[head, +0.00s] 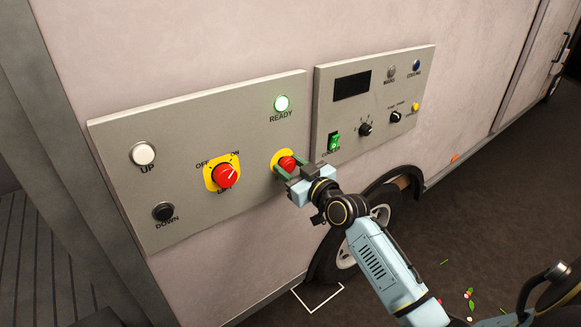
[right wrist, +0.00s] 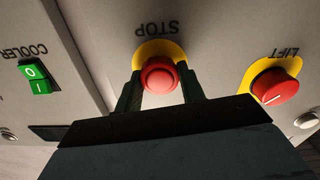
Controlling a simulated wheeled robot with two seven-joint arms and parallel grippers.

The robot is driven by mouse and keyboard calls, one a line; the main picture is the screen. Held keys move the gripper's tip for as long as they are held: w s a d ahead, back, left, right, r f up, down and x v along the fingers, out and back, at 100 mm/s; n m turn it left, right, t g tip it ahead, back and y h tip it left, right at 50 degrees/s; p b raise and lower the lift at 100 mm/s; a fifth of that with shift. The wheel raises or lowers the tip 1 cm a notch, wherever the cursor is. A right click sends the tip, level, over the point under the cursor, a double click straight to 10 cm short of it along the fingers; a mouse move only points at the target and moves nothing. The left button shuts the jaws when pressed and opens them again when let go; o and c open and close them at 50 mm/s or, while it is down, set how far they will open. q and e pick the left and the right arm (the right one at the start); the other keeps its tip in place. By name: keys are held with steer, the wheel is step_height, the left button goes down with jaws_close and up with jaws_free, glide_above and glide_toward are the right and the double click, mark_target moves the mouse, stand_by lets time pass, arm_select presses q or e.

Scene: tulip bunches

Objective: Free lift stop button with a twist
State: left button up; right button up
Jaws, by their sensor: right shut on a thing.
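The stop button (head: 287,163) is a red mushroom head on a yellow plate, on the right side of the left grey panel (head: 200,110). My right gripper (head: 285,165) is at the button, its fingers on either side of the red head and shut on it. The right wrist view shows the red button (right wrist: 160,77) between the two dark fingers (right wrist: 160,92), under the upside-down word STOP. My left gripper is not in view.
The red LIFT switch (head: 225,174) sits left of the stop button and points toward ON. A white UP button (head: 143,153) and black DOWN button (head: 163,211) are farther left. The cooler panel (head: 350,120), with a green switch (head: 334,141), is close on the right.

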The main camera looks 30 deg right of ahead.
steer(key=shift+m, duration=0.3)
steer(key=m+p, duration=0.1)
steer(key=m, duration=0.1)
steer(key=shift+m+p, duration=0.3)
steer(key=shift+m, duration=0.1)
steer(key=shift+m+p, duration=0.7)
steer(key=shift+m, duration=1.4)
steer(key=o, duration=1)
steer(key=s, duration=0.9)
steer(key=s+d, duration=0.1)
steer(key=s, duration=0.3)
steer(key=shift+s+d+b, duration=0.1)
steer(key=shift+s+b, duration=0.1)
steer(key=shift+b, duration=0.2)
